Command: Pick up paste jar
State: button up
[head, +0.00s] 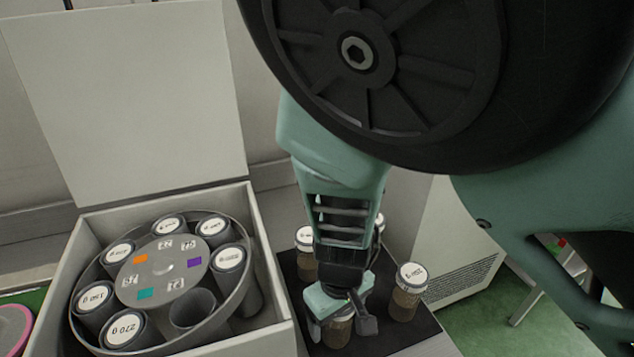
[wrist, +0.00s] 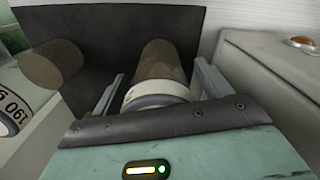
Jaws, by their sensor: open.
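A paste jar (wrist: 160,78) with brown contents and a white lid is between the two fingers of my gripper (wrist: 157,72) in the wrist view. The fingers are open, one on each side of it; I cannot tell whether either touches it. In the head view my gripper (head: 340,300) is over this jar (head: 338,332) and hides much of it. Similar jars stand on the dark mat (head: 312,342): one to the right (head: 405,303), one at the back left (head: 306,262), and one partly hidden behind my arm (head: 380,222).
An open grey centrifuge box (head: 275,290) stands to the left, its lid (head: 130,100) raised, its rotor (head: 165,268) holding several labelled tubes. In the wrist view another jar (wrist: 52,64) is at the left. A grey housing with an orange button (wrist: 302,42) is close on the right.

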jog(key=c, duration=1.2)
jog(key=shift+r, duration=0.1)
notch_tip(320, 180, up, 13)
jog(key=p, duration=0.4)
jog(key=shift+p, duration=0.4)
